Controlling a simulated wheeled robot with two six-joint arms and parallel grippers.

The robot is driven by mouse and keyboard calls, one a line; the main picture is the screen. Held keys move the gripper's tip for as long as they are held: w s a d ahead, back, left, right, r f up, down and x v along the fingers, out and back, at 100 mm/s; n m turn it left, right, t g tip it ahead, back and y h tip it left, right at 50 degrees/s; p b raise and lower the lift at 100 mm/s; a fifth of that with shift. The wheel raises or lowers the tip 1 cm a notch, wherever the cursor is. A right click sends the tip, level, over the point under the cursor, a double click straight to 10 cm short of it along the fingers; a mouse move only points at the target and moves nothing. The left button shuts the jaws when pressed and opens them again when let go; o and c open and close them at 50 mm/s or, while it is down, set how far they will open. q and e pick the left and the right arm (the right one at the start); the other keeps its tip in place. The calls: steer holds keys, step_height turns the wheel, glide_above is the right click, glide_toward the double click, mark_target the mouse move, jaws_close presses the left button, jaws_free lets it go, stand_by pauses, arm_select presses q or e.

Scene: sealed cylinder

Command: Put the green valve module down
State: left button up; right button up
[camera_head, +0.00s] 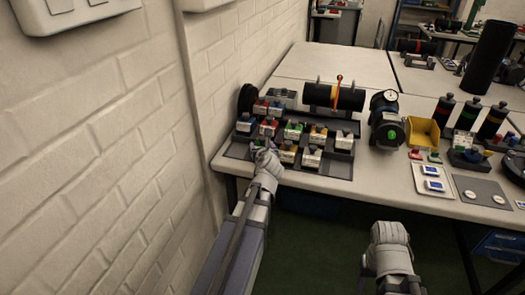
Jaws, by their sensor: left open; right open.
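A stepped dark rack (318,165) on the left end of the table holds several small valve modules with coloured tops. A module with a green top (293,130) sits upright in the rack's middle. My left gripper (264,147) is at the rack's front left, among the modules. It is open, but its fingertips are small and partly hide the modules behind them. I cannot tell whether it touches one. The green-topped module stands just behind and right of it. My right gripper (388,232) is open and empty, in front of the table's edge.
A brick wall (110,130) runs close along my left arm. Behind the rack lies a black cylinder (334,97) with an orange band. A round gauge unit (386,118), a yellow bin (422,132) and several dark bottles stand to the right.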

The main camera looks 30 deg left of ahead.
mark_target(263, 141)
arm_select(q)
steer(key=x, duration=0.3)
steer(key=b+x, duration=0.1)
steer(key=x, duration=0.1)
steer(key=shift+w+r, duration=0.3)
steer(key=shift+d, duration=0.1)
steer(key=shift+c, duration=0.3)
jaws_close()
